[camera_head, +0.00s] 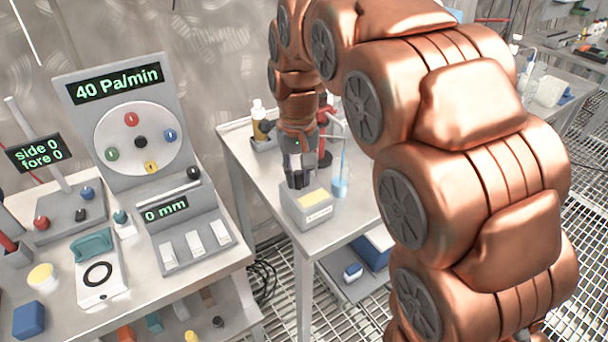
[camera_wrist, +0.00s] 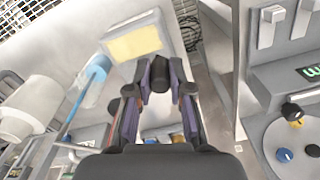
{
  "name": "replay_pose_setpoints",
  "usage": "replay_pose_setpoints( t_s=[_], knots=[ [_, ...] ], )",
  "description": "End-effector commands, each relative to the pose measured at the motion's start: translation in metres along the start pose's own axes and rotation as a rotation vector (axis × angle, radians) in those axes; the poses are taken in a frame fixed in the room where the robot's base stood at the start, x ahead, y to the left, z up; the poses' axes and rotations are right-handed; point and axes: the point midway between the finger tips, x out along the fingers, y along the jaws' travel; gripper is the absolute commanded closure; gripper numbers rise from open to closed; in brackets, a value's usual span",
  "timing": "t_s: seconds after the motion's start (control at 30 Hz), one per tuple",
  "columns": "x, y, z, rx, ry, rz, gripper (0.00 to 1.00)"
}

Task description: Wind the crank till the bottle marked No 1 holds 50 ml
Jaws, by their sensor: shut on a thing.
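My gripper (camera_head: 298,180) is over the middle bench, just above and behind a grey box with a pale yellow panel (camera_head: 312,198). In the wrist view my gripper (camera_wrist: 160,88) is shut on a dark upright knob (camera_wrist: 160,72), which looks like the crank's handle. The crank arm under it is hidden. A narrow clear vessel with blue liquid (camera_head: 340,186) stands right of the box; it also shows in the wrist view (camera_wrist: 93,84). I cannot read a No 1 mark or the liquid level. The small print on the box is unreadable.
At left, a bench holds a grey panel (camera_head: 125,178) reading 40 Pa/min and 0 mm, with coloured knobs and white switches. A brown bottle with a white cap (camera_head: 258,118) stands at the back of the middle bench. A gap separates the two benches.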

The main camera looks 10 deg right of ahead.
Motion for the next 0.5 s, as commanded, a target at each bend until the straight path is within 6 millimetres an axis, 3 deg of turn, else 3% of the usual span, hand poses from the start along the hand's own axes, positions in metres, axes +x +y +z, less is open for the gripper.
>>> replay_pose_setpoints(
  t_s=[0.5],
  knots=[
    [-0.002,-0.015,-0.014,0.479,0.003,0.000,1.00]
  ],
)
